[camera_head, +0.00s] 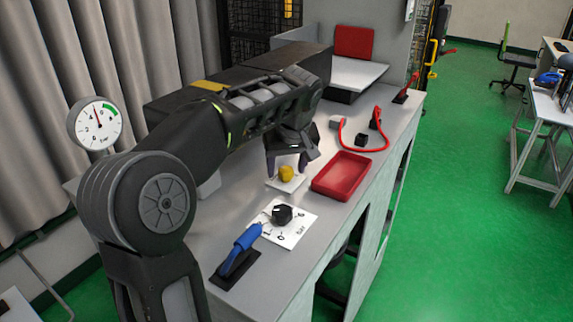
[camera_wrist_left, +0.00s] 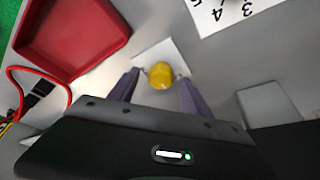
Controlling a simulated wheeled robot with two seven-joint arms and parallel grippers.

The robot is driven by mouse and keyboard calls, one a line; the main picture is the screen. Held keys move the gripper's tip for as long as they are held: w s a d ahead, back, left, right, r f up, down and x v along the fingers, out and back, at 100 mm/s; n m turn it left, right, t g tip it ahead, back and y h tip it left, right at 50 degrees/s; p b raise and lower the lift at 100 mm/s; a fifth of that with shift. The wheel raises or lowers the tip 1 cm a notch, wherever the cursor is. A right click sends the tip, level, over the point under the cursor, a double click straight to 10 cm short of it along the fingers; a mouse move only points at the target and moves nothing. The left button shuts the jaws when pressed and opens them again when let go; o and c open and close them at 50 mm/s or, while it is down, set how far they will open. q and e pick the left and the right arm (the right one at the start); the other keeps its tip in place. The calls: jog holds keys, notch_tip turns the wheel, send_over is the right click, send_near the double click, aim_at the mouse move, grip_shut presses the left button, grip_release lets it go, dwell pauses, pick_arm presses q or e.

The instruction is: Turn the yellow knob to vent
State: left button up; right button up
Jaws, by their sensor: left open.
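The yellow knob (camera_head: 287,173) sits on a small white plate (camera_head: 285,185) on the grey bench. My left gripper (camera_head: 287,165) comes down above and behind the knob with its fingers pointing down. In the left wrist view the knob (camera_wrist_left: 160,76) lies between the tips of the two open purple-grey fingers (camera_wrist_left: 157,82), with the white plate (camera_wrist_left: 178,52) beyond it. I cannot tell whether the fingers touch the knob. Any marking on the plate is too small to read. My right gripper is not in view.
A red tray (camera_head: 342,176) stands right of the knob. A black dial knob (camera_head: 282,214) on a numbered white plate and a blue-handled trowel (camera_head: 240,250) lie nearer. A red cable (camera_head: 368,148) is behind the tray. A gauge (camera_head: 96,123) stands at left.

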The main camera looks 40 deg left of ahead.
pick_arm(q)
grip_shut()
dwell(0.7)
